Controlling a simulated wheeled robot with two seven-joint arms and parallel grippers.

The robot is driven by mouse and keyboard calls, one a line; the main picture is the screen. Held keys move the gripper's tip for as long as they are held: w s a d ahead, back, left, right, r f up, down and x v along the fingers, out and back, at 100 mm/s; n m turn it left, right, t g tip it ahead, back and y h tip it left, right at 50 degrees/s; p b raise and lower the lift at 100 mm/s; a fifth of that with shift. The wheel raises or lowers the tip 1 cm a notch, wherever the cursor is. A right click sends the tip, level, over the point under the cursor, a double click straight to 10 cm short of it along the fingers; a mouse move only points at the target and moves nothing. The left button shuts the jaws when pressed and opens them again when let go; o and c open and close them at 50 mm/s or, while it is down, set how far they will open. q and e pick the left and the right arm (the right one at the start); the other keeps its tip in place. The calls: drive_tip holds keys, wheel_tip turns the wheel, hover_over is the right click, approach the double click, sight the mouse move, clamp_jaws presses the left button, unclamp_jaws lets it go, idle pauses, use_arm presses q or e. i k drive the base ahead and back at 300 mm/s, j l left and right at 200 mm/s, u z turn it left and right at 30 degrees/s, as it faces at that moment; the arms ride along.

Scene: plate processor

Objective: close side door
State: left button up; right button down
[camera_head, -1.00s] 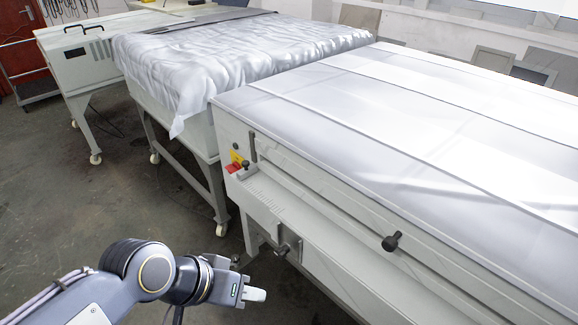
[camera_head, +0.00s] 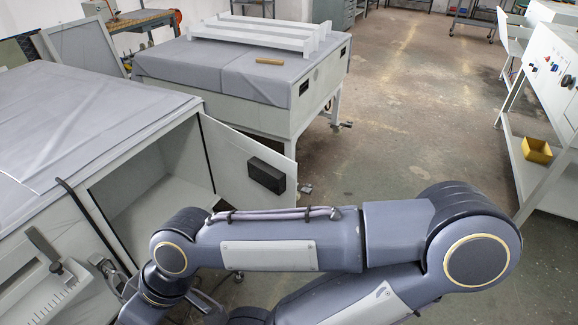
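The side door (camera_head: 228,150) is a pale grey-white panel with a black block-shaped handle (camera_head: 266,177) on its face. It stands swung open at the right end of the plate processor (camera_head: 75,125), and the opening (camera_head: 150,195) beside it shows an empty-looking inside. My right arm comes in from the right and crosses in front of the door's lower part and the opening. Its wrist bends down at the lower left, in front of the machine. The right gripper is not visible, and neither is the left arm or gripper.
A second machine (camera_head: 320,85) with a grey cover and white racks stands behind the door. A wooden-coloured bar (camera_head: 270,62) lies on it. A white bench (camera_head: 550,195) with a yellow bin (camera_head: 536,150) is at right. Open floor (camera_head: 410,110) lies between them.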

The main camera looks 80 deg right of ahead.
sight(247, 175)
drive_tip(key=k+l+z, duration=0.1)
drive_tip(key=k+l, duration=0.3)
drive_tip(key=l, duration=0.25)
drive_tip(key=k+l+z, duration=0.15)
drive_tip(key=k+l, duration=0.2)
drive_tip(key=l, duration=0.3)
drive_tip(key=k+l+z, duration=0.15)
drive_tip(key=l, duration=0.2)
drive_tip(key=i+l, duration=0.1)
drive_tip(key=l, duration=0.25)
drive_tip(key=i+l+z, duration=0.1)
drive_tip(key=l, duration=0.3)
drive_tip(key=i+l, duration=0.15)
drive_tip(key=l, duration=0.2)
drive_tip(key=i+l+z, duration=0.1)
drive_tip(key=l, duration=0.25)
drive_tip(key=k, duration=0.35)
drive_tip(key=l, duration=0.25)
drive_tip(key=i+l, duration=0.1)
drive_tip(key=l, duration=0.15)
drive_tip(key=i, duration=0.1)
drive_tip(key=j+u, duration=0.05)
drive_tip(key=j, duration=0.05)
